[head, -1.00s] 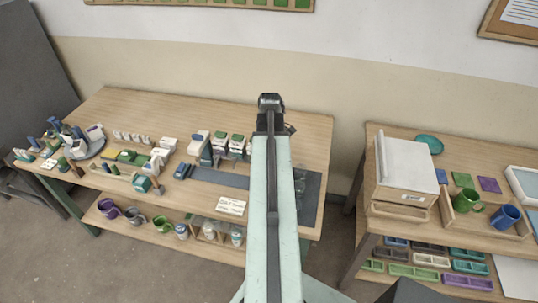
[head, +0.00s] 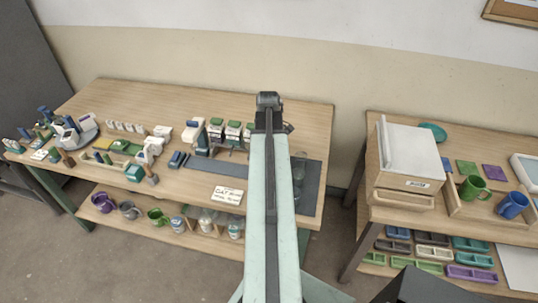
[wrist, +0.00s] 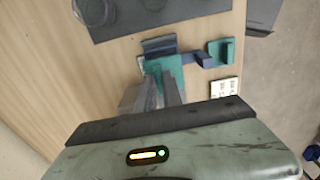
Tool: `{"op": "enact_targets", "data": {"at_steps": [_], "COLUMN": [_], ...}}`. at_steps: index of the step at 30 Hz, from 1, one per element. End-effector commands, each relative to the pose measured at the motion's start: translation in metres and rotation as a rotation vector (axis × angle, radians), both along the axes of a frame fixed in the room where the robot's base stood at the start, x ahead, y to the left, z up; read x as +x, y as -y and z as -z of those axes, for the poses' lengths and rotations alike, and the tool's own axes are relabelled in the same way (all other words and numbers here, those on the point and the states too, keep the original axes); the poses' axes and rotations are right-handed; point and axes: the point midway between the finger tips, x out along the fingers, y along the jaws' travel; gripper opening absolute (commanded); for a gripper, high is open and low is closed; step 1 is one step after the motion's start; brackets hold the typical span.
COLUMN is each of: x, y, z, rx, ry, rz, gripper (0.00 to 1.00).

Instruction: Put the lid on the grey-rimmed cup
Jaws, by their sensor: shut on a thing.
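In the wrist view, the fingers of my gripper (wrist: 158,92) point away from the camera, close together on a teal piece (wrist: 164,68) with a blue strip at its far side. How much of the piece lies between them is hidden. I cannot tell if this piece is the lid. In the head view my arm covers the gripper. A grey cup (head: 130,211) stands on the lower shelf between a purple cup (head: 103,202) and a green cup (head: 158,216). Its rim is too small to make out, so I cannot confirm it is the grey-rimmed one.
A clear glass vessel (head: 299,165) stands on the dark mat (head: 310,190), right of my arm. A white card (head: 227,195) is at the bench's front edge. Several small blocks crowd the bench's left. A second table holds a white-topped box (head: 410,155) and a blue mug (head: 513,205).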

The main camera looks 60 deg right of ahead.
Motion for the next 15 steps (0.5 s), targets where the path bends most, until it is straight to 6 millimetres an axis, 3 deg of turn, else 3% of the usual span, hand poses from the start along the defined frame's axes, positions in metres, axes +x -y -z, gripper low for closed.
{"op": "enact_targets", "data": {"at_steps": [15], "x": [-0.0008], "y": [0.0006], "z": [0.0042], "rx": [0.000], "ry": [0.000], "rz": [0.001], "gripper": [0.00]}}
